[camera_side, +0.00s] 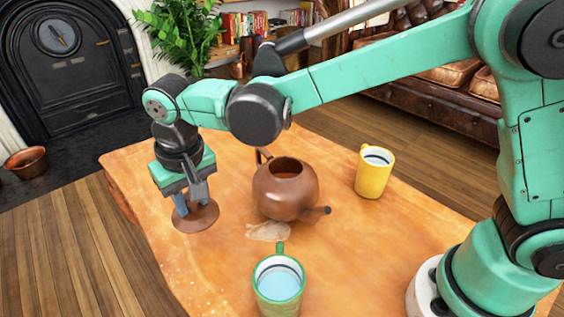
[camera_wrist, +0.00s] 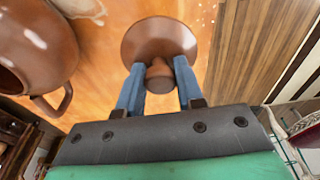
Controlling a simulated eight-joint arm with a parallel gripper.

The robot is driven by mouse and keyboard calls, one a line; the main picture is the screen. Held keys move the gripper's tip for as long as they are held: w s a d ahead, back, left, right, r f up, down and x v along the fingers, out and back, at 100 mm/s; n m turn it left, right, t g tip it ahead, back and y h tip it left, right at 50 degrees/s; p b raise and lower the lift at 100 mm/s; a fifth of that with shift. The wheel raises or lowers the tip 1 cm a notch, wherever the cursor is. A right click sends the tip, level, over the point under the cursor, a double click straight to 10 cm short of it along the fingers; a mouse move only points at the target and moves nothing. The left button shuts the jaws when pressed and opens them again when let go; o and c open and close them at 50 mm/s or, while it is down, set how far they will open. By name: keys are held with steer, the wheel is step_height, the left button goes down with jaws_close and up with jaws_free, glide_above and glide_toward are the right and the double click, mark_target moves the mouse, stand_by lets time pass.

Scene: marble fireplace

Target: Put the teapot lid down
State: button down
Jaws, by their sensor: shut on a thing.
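The brown teapot lid (camera_side: 197,217) is at the left part of the wooden table (camera_side: 349,254), near its edge; it also shows in the wrist view (camera_wrist: 158,36). My gripper (camera_side: 190,193) is above the lid, its blue fingers shut on the lid's knob (camera_wrist: 159,72). The lid looks level and at or very near the tabletop; I cannot tell whether it touches. The brown teapot (camera_side: 285,191) stands upright to the right of the lid, its top open. In the wrist view the teapot (camera_wrist: 38,45) is at the upper left.
A yellow mug (camera_side: 374,173) stands right of the teapot. A green mug (camera_side: 278,283) with pale liquid stands in front. A pale patch (camera_side: 268,231) lies between teapot and green mug. The table's left edge is close to the lid.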

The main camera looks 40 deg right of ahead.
mark_target(204, 242)
step_height(204, 242, down, 8)
steer(key=shift+r, duration=0.1)
stand_by(0.4)
steer(key=c, duration=0.6)
jaws_free()
steer(key=shift+o, duration=0.2)
steer(key=r, duration=0.4)
steer(key=s+r, duration=0.1)
steer(key=r, duration=0.6)
steer(key=shift+s+d+r, duration=0.1)
steer(key=shift+s+r, duration=0.25)
steer(key=shift+r, duration=0.05)
steer(key=s+d+t, duration=0.2)
steer(key=s+d, duration=0.1)
steer(key=d, duration=0.7)
steer(key=s+d+t, duration=0.3)
steer(key=s+d, duration=0.1)
steer(key=d, duration=0.6)
steer(key=shift+s+r, duration=0.25)
steer(key=shift+r, duration=0.05)
steer(key=shift+a, duration=0.1)
